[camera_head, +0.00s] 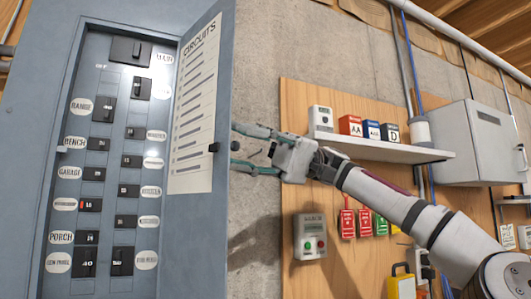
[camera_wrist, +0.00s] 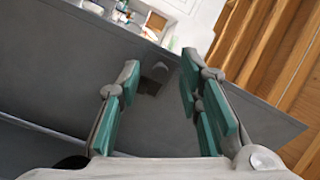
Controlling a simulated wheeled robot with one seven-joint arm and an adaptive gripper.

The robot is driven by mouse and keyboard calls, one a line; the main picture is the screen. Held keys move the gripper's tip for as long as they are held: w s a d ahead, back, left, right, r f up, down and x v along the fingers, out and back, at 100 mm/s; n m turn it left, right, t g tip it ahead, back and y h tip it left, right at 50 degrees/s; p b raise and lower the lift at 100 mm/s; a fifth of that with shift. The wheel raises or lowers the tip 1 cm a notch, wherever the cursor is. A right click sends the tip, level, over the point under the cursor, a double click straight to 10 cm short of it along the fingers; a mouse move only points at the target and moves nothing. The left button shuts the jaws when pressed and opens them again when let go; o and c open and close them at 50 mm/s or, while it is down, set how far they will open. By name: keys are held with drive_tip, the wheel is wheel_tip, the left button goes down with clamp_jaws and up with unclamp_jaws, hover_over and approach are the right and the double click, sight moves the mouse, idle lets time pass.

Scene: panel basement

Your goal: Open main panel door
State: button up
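The grey main panel door (camera_head: 208,60) stands swung open to the right of the panel box (camera_head: 45,110). Its inner face carries a "CIRCUITS" list. A small dark latch (camera_head: 214,147) sits near the door's free edge. My gripper (camera_head: 236,149) is just right of that edge, with its teal fingers spread and nothing between them in the head view. In the wrist view my gripper (camera_wrist: 158,85) is open, facing the grey door surface (camera_wrist: 60,70). A small knob (camera_wrist: 158,71) on the door shows between the fingertips; contact cannot be told.
Several breakers and labels fill the panel. To the right, a wooden board (camera_head: 290,105) carries a shelf (camera_head: 390,151) with small boxes, a grey cabinet (camera_head: 465,140) and a button box (camera_head: 310,236). Bare concrete wall (camera_head: 265,60) lies between panel and board.

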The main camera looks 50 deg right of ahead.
drive_tip(key=s+d, duration=0.1)
drive_tip(key=d, duration=1)
drive_tip(key=shift+s+d, duration=0.15)
drive_tip(key=s+a+m+t+h, duration=0.2)
drive_tip(key=s+a+h, duration=0.15)
drive_tip(key=a, duration=0.75)
drive_tip(key=a+f+m+t+h+p, duration=0.15)
drive_tip(key=a+f+h, duration=0.35)
drive_tip(key=a+f, duration=0.55)
wheel_tip(320, 180, down, 28)
drive_tip(key=a+g+h+p, duration=0.1)
drive_tip(key=a+h, duration=0.1)
drive_tip(key=h, duration=0.7)
drive_tip(key=shift+w+a, duration=0.15)
drive_tip(key=shift+a, duration=0.2)
drive_tip(key=shift+r+m+g, duration=0.1)
drive_tip(key=shift+m+g, duration=0.15)
